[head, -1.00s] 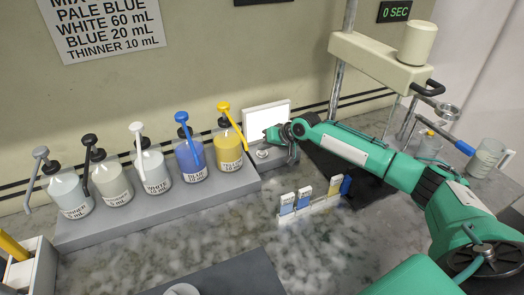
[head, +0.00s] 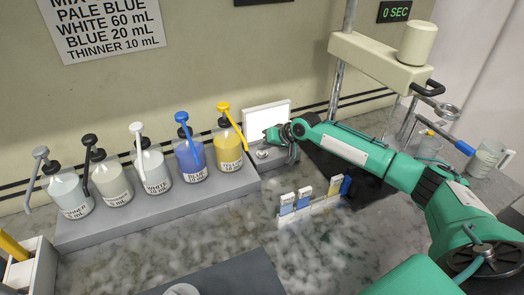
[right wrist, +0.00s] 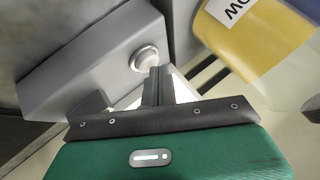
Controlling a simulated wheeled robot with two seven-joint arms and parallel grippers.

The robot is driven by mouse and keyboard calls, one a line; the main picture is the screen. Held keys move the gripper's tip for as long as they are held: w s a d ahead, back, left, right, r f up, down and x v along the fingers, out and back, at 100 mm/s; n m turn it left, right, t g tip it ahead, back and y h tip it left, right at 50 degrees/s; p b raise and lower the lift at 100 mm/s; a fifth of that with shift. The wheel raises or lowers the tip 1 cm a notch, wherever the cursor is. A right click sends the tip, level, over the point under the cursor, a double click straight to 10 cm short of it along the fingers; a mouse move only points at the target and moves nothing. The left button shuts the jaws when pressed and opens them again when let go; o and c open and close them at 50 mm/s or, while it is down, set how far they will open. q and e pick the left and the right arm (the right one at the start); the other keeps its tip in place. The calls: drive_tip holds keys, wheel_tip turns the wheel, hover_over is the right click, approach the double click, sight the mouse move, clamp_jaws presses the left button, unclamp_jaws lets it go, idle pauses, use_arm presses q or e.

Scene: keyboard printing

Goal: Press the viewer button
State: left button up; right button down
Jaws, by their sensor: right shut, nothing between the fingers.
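The viewer has a bright white panel (head: 267,117) and a grey base (head: 277,158) at the right end of the bottle row. Its round, pale button (head: 262,154) is on the base; in the right wrist view the button (right wrist: 146,58) is large and unobstructed. My right gripper (head: 291,158) is shut and empty, just right of the button in the head view. In the right wrist view the closed fingertips (right wrist: 156,73) are close beside the button's edge. I cannot tell whether they touch it. My left gripper is not in view.
Pump bottles, including a yellow one (head: 228,149) and a blue one (head: 189,158), stand on a grey step left of the viewer. A small rack with sample cards (head: 305,200) stands in front. A stirrer stand (head: 385,62) and glass mug (head: 487,158) are at right.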

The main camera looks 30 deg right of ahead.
sight(265, 152)
drive_tip(key=shift+f, duration=0.1)
idle(0.3)
drive_tip(key=shift+s+f, duration=0.1)
drive_tip(key=shift+f, duration=0.3)
drive_tip(key=shift+r+p, duration=0.2)
drive_tip(key=shift+p, duration=0.45)
wheel_tip(265, 152, up, 6)
drive_tip(key=p, duration=0.6)
drive_tip(key=shift+r, duration=0.15)
